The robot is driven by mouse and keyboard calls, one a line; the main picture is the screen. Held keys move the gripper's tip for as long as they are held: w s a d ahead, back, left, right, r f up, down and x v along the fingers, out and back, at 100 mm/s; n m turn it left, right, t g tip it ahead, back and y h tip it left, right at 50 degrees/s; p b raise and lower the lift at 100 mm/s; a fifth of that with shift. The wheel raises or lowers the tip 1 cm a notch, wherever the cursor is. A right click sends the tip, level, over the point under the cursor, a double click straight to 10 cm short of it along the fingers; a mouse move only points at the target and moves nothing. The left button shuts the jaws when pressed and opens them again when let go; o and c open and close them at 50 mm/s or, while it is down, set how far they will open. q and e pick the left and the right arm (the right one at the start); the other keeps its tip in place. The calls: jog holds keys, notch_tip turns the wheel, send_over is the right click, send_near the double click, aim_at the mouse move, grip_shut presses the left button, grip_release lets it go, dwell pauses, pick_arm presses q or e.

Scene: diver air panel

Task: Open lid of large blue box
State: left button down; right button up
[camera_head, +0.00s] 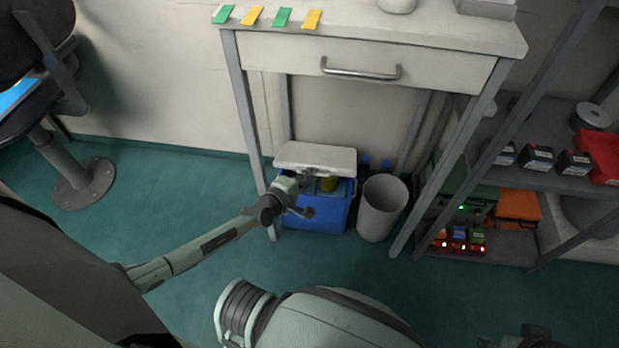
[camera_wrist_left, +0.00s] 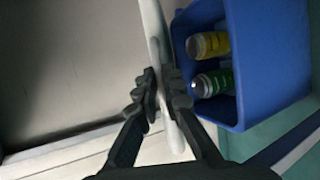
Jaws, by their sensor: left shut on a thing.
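The large blue box (camera_head: 313,219) stands on the floor under the table. Its white lid (camera_head: 316,157) is raised at the back, and the inside shows. My left gripper (camera_head: 303,184) is at the lid's edge, at the box's left part. In the left wrist view the left gripper (camera_wrist_left: 162,88) is shut on the edge of the white lid (camera_wrist_left: 152,28), with a finger on each side. The blue box (camera_wrist_left: 268,60) shows there with a yellow can (camera_wrist_left: 208,45) and a green can (camera_wrist_left: 213,83) inside. A dark part of my right gripper (camera_head: 525,338) shows at the bottom edge; its fingers are unclear.
A grey bin (camera_head: 382,208) stands just right of the box. The table's legs (camera_head: 250,125) and drawer (camera_head: 365,72) frame the space above. A shelf (camera_head: 490,245) with boxes is at the right. The green floor (camera_head: 170,190) to the left is mostly free.

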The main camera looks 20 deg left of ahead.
aim_at(311, 165)
pick_arm(q)
jog(key=shift+w+a+r+p, duration=0.15)
jog(key=shift+w+r+p, duration=0.2)
jog(key=shift+r, duration=0.2)
jog(key=shift+w+a+r+p, duration=0.1)
jog(key=shift+w+r+p, duration=0.2)
jog(key=shift+r, duration=0.2)
jog(key=shift+w+r, duration=0.25)
pick_arm(e)
jog(key=shift+s+a+x, duration=0.1)
jog(key=shift+a+x, duration=0.05)
jog(key=shift+x, duration=0.6)
jog(key=shift+s+a+x, duration=0.1)
jog(key=shift+a+x, duration=0.05)
jog(key=shift+x, duration=0.65)
jog(key=shift+s+a+x, duration=0.1)
jog(key=shift+a+x, duration=0.05)
jog(key=shift+x, duration=0.6)
jog(key=shift+f, duration=0.2)
pick_arm(q)
jog(key=c, duration=1.6)
grip_release()
jog(key=shift+c, duration=0.2)
jog(key=v, duration=1.2)
